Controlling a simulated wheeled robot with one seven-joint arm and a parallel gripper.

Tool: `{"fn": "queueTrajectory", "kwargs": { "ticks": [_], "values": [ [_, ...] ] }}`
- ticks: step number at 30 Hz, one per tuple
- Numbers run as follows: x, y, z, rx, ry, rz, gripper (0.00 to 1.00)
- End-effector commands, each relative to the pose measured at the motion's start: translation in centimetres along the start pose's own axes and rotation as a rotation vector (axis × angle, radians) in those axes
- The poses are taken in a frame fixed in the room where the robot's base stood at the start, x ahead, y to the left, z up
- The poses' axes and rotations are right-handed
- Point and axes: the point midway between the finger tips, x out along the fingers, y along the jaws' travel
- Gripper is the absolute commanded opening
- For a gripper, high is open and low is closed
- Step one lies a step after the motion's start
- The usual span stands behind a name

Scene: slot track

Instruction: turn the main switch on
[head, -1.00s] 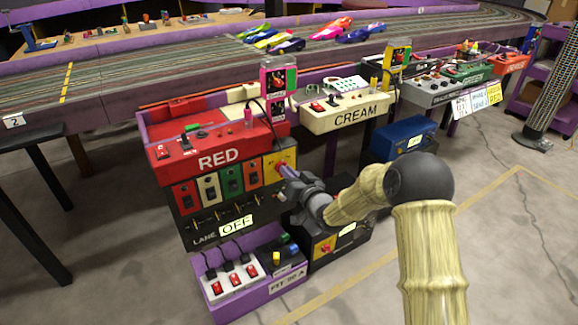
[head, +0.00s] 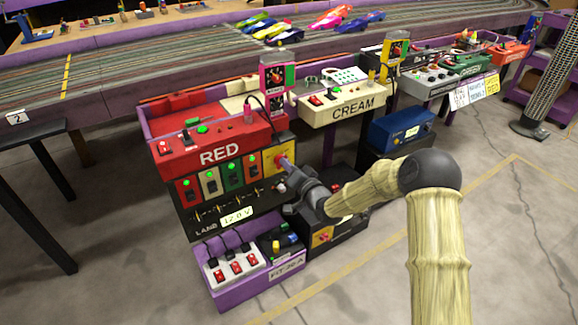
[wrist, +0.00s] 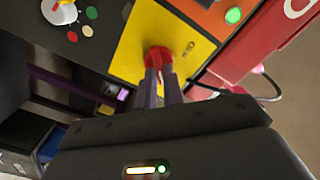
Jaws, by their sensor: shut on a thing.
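The main switch is a red knob (wrist: 157,57) on a yellow plate (wrist: 140,35), at the right end of the lane panel under the RED box. The plate also shows in the head view (head: 270,162). My gripper (wrist: 160,76) has its two purple fingers closed on the red knob. In the head view my gripper (head: 285,162) reaches the plate from the right and hides most of the knob. The lane display (head: 237,217) reads 12.0 V. Green lamps (head: 210,175) are lit above the row of coloured lane switches.
The RED box (head: 215,152) stands above the panel. A power strip (head: 236,262) with red switches sits in a purple tray below left. A black box (head: 345,236) with another yellow plate (head: 322,237) stands just below my arm. The floor at front right is clear.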

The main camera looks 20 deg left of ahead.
Motion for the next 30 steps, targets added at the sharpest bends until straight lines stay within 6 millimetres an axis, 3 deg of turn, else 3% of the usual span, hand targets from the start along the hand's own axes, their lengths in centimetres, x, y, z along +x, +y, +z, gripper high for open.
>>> {"fn": "queueTrajectory", "kwargs": {
  "ticks": [3,4,7,20,30],
  "values": [
    [-0.1,0.0,0.4,0.003,-0.008,0.002,0.0],
    [-0.1,0.0,0.4,0.003,-0.008,0.002,0.11],
    [-0.1,0.1,0.3,0.003,-0.007,0.002,0.31],
    [-0.7,0.0,0.0,0.0,-0.002,0.002,0.31],
    [-5.9,-0.1,-0.1,0.001,-0.003,0.004,0.31]
  ]
}}
